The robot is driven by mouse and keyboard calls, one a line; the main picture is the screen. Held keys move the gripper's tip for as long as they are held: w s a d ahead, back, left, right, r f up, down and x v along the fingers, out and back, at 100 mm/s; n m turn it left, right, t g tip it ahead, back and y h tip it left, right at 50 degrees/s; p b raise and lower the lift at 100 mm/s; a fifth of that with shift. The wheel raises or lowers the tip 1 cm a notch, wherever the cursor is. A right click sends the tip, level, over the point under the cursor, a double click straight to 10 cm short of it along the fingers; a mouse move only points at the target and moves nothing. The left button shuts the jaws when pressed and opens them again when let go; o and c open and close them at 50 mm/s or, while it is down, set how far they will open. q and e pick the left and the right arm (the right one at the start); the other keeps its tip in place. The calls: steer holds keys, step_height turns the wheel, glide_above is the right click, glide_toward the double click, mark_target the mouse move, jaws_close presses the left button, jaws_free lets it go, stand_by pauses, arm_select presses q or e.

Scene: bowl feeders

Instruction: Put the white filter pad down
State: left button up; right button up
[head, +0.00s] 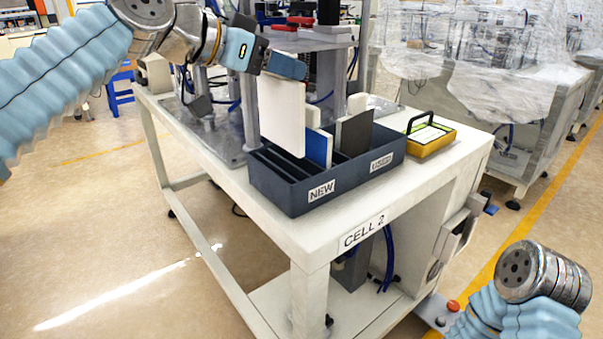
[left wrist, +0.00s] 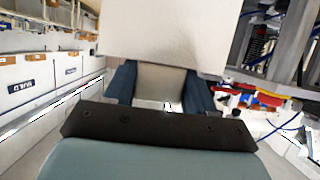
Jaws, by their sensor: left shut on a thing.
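The white filter pad (head: 282,116) hangs upright from my left gripper (head: 287,66), above the NEW end of the dark bin (head: 290,199). My left gripper is shut on its upper part. In the left wrist view the white pad (left wrist: 165,32) stands beyond the blue fingers of my left gripper (left wrist: 160,85). The pad's lower edge is near the bin's slots; whether it touches anything there I cannot tell. The bin holds a blue pad (head: 318,148), a dark grey pad (head: 355,133) and pale pads partly hidden behind. My right gripper is out of view.
The bin stands on the white CELL 2 table (head: 335,225), its front labelled NEW and USED. A yellow tray with a black handle (head: 430,138) stands right of it. Metal posts (head: 243,100) of a fixture rise close behind the bin. The table's front left corner is clear.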

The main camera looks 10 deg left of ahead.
mark_target(277, 123)
arm_select(q)
step_height(277, 123, down, 5)
steer(key=shift+f+b, duration=0.1)
steer(key=shift+b, duration=0.85)
steer(key=shift+d+f+b, duration=0.1)
steer(key=shift+f+b, duration=0.55)
steer(key=shift+f, duration=1.55)
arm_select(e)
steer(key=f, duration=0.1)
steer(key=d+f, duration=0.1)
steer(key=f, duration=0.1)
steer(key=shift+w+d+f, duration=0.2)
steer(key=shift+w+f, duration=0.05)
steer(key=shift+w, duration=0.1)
arm_select(q)
steer(key=shift+f, duration=0.2)
steer(key=o, duration=1.3)
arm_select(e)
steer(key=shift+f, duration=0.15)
arm_select(q)
steer(key=shift+r, duration=0.1)
